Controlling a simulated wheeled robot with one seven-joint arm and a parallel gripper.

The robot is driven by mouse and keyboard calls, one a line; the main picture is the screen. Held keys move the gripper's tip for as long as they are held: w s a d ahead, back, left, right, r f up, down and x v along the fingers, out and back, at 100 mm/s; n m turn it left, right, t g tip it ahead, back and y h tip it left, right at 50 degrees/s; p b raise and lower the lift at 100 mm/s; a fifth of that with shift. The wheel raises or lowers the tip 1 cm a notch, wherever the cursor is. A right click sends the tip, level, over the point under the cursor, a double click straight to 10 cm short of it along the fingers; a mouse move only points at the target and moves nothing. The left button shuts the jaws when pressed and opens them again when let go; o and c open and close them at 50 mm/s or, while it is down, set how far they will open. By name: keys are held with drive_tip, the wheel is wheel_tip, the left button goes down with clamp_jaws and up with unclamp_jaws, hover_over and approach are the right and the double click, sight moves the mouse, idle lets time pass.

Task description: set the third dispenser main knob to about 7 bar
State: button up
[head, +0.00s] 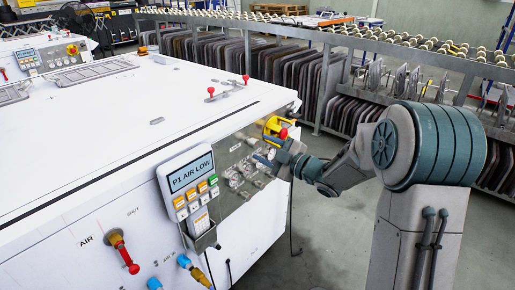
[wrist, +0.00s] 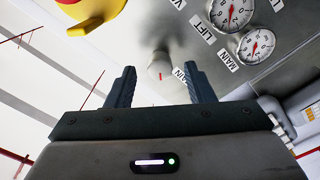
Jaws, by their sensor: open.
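A grey knob (wrist: 160,66) with a small red mark stands out from the metal panel in the wrist view. A label partly hidden by a finger, ending in "AIN", is beside it. My gripper (wrist: 160,88) is open, with its fingertips on either side of the knob in the picture; I cannot tell whether they touch it. The gauge labelled MAIN (wrist: 257,45) is at the right, its red needle visible but its reading too small to be sure of. In the head view my gripper (head: 272,153) is at the gauge panel (head: 232,198), partly hiding its fittings.
A yellow-and-red rotary switch (wrist: 92,10) is close at upper left in the wrist view. The LIFT gauge (wrist: 231,12) is above the MAIN gauge. A display reading "P1 AIR LOW" (head: 190,175) and a red-handled air valve (head: 123,252) are on the cabinet's front.

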sight(258, 145)
drive_tip(key=shift+x, duration=1.7)
drive_tip(key=c, duration=1)
